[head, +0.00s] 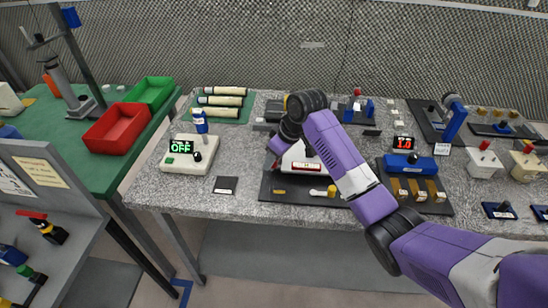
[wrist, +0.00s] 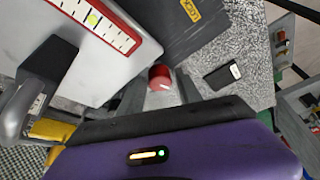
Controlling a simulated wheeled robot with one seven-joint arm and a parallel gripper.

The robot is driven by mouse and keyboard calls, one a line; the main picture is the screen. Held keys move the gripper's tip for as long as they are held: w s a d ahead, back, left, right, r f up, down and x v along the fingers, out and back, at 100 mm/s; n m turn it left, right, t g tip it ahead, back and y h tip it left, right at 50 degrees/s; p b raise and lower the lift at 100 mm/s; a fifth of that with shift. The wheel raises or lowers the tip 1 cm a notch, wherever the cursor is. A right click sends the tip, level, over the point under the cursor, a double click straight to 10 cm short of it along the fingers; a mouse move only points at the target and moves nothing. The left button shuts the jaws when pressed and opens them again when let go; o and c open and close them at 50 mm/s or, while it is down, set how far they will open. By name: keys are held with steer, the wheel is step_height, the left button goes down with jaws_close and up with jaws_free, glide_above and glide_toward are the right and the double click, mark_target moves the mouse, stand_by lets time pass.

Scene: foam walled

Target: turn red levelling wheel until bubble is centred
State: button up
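The red levelling wheel (wrist: 160,77) shows in the wrist view, beside the white instrument body and above the dark base plate. My gripper (wrist: 159,92) is open, its two grey fingers apart on either side of the wheel's near end; contact cannot be told. The white instrument (head: 300,158) sits on the workbench in the head view, partly hidden by my arm. Its red-framed level scale (wrist: 112,30) shows at the wrist view's upper left, with a bright yellow bubble mark (wrist: 92,19). The scale's far end is cut off, so I cannot tell whether the bubble is centred. The wheel is hidden in the head view.
The dark base plate (wrist: 205,45) carries a yellow label. A small black block (head: 225,185) lies left of the plate. A white box reading OFF (head: 190,153) stands further left. A blue fixture with brass parts (head: 412,163) stands close on the right.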

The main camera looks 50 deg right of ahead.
steer(key=shift+o, duration=0.5)
steer(key=shift+b+v, duration=0.35)
steer(key=shift+v, duration=3.55)
